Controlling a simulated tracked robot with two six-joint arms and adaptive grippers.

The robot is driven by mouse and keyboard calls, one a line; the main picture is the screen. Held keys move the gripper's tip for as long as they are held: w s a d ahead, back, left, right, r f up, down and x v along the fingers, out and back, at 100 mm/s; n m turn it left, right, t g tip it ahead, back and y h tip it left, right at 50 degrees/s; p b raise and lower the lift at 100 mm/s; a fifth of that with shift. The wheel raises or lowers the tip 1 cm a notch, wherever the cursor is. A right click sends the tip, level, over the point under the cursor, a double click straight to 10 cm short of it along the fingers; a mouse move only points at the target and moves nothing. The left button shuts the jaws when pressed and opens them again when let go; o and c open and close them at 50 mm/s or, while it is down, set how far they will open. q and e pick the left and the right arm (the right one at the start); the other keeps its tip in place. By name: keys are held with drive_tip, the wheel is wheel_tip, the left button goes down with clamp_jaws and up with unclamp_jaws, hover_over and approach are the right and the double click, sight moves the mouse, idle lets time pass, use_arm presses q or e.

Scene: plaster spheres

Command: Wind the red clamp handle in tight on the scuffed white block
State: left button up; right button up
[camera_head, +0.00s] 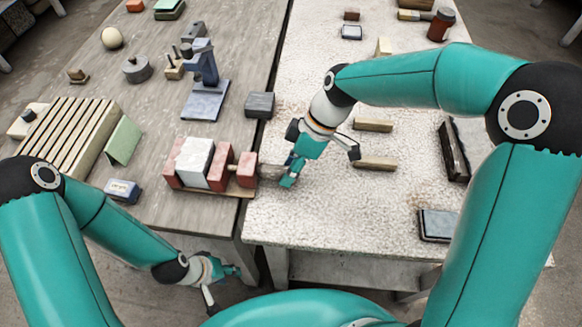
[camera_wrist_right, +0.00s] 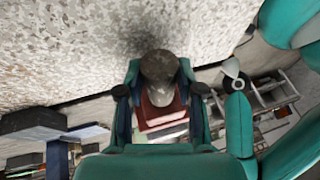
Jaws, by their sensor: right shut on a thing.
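The clamp stands near the right edge of the grey wooden table, with red jaws and a red end block (camera_head: 247,168). The white block (camera_head: 194,161) sits between the left red jaw (camera_head: 172,163) and the right red jaw (camera_head: 219,166); any small gap is too small to tell. The handle (camera_head: 268,172) looks grey-brown, not red, and sticks out to the right. My right gripper (camera_head: 289,172) is shut on its end; in the right wrist view the round handle end (camera_wrist_right: 159,70) lies between the fingers. My left gripper (camera_head: 229,270) hangs low in front of the table, away from the clamp; its fingers are unclear.
A dark grey block (camera_head: 259,105) sits behind the handle. Wooden strips (camera_head: 375,163) lie right of my right gripper on the speckled white table (camera_head: 330,215). A blue stand (camera_head: 204,100), slatted rack (camera_head: 68,135) and blue-white block (camera_head: 122,191) stand around the clamp.

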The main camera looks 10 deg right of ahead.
drive_tip(key=shift+w+g, duration=0.1)
drive_tip(key=shift+g, duration=0.2)
drive_tip(key=shift+w+m+g+y+p, duration=0.1)
drive_tip(key=shift+m+g+y+p, duration=0.3)
drive_tip(key=shift+g+p, duration=0.6)
drive_tip(key=shift+w+f+g+y, duration=0.15)
drive_tip(key=shift+g+y, duration=0.35)
drive_tip(key=shift+g, duration=0.5)
drive_tip(key=shift+f+m+g+y+p, duration=0.1)
drive_tip(key=shift+m+g+y+p, duration=0.25)
drive_tip(key=shift+g, duration=0.35)
drive_tip(key=o, duration=1.2)
drive_tip(key=shift+d, duration=0.1)
